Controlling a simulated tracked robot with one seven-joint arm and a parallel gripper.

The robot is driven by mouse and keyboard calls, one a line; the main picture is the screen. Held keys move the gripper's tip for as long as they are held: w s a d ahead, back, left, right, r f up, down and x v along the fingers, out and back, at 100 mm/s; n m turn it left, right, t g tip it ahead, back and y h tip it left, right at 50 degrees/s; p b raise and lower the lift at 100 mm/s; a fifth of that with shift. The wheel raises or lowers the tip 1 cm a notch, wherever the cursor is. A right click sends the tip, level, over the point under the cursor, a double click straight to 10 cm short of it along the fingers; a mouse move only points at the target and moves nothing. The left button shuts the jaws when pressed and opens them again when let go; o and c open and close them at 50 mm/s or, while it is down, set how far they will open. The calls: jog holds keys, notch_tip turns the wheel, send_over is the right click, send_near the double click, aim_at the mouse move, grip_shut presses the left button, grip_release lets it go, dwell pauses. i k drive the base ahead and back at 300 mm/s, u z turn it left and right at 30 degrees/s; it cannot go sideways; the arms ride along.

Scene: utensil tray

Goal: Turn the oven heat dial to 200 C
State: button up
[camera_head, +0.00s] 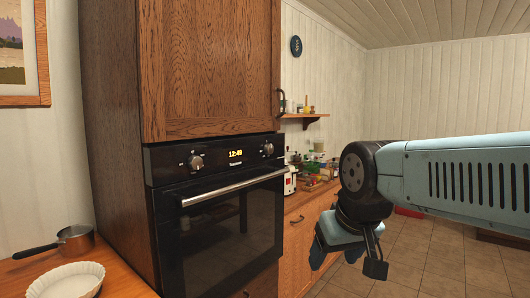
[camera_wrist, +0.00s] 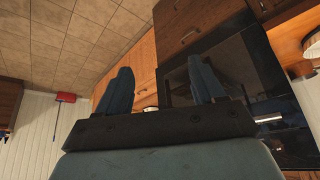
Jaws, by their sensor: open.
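The black built-in oven (camera_head: 220,235) stands in a wooden cabinet. Its control panel has a left dial (camera_head: 196,162) and a right dial (camera_head: 267,149), with a lit display (camera_head: 235,153) reading 12:49 between them. The dial markings are too small to read, so I cannot tell which dial sets the heat or where it points. My gripper (camera_head: 346,262) is open and empty, to the right of the oven and below the dials, apart from both. In the wrist view, my gripper (camera_wrist: 161,72) shows two spread fingers, with the dark oven door (camera_wrist: 240,60) beyond the right finger.
A long metal handle (camera_head: 235,186) crosses the oven door below the panel. A saucepan (camera_head: 75,238) and a white fluted dish (camera_head: 68,280) are on the left counter. A cluttered counter (camera_head: 310,205) lies behind my arm.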

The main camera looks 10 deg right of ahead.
aim_at(268, 148)
jog(key=z, duration=1.5)
jog(key=k, duration=1.05)
jog(key=u, duration=1.45)
jog(key=i, duration=1)
jog(key=u, duration=0.05)
